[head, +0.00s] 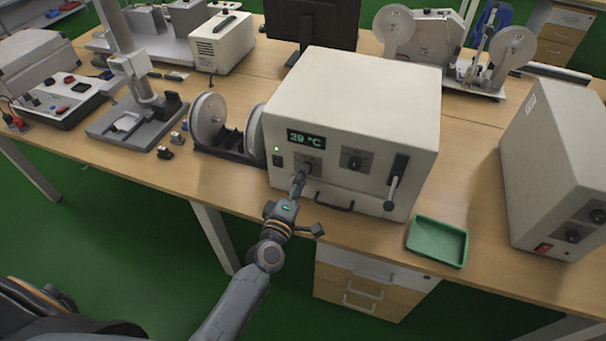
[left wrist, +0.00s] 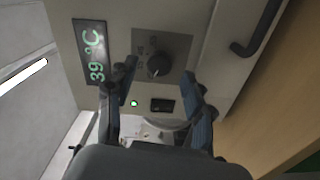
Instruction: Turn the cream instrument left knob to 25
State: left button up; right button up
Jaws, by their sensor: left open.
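The cream instrument (head: 352,95) stands on the bench, its display (head: 306,139) reading 39 °C; the display (left wrist: 92,52) also shows sideways in the left wrist view. Its left knob is a dark round dial (left wrist: 158,65) on a grey scale plate; the scale marks are too small to read. My left gripper (head: 299,178) is at the front panel, over the left knob in the head view. In the left wrist view my left gripper (left wrist: 158,77) is open, with one finger on either side of the knob; contact cannot be told. My right gripper is out of view.
The right knob (head: 354,161), a lever (head: 394,184) and a black handle (head: 334,202) are on the same front. A green tray (head: 437,242) lies at the bench's front edge. Another cream unit (head: 548,150) stands at right, a reel holder (head: 208,117) at left.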

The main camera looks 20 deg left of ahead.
pick_arm(q)
jog(key=s, duration=0.9)
jog(key=shift+s+a, duration=0.15)
jog(key=shift+s, duration=0.2)
jog(key=s+f+m+g, duration=0.3)
jog(key=s+f+m, duration=0.15)
jog(key=f, duration=0.65)
jog(key=s+f+m+g+h, duration=0.1)
jog(key=s+f+m+g, duration=0.3)
jog(key=f, duration=0.7)
jog(key=s+f+m+g, duration=0.25)
jog(key=s+f, duration=0.35)
jog(key=f, duration=0.5)
jog(key=s+a+f+m+g, duration=0.2)
jog(key=s+f, duration=0.2)
jog(key=s, duration=0.4)
jog(key=s+a+f+m+g+y, duration=0.1)
jog(key=s+a+f+m+g, duration=0.1)
jog(key=s+f, duration=0.3)
jog(key=s+a+f+m+g, duration=0.2)
jog(key=s+f+m+g, duration=0.1)
jog(key=s, duration=0.8)
jog(key=shift+s+f+y, duration=0.2)
jog(key=shift+f+y, duration=0.1)
jog(key=shift+f, duration=0.5)
jog(key=shift+w, duration=0.15)
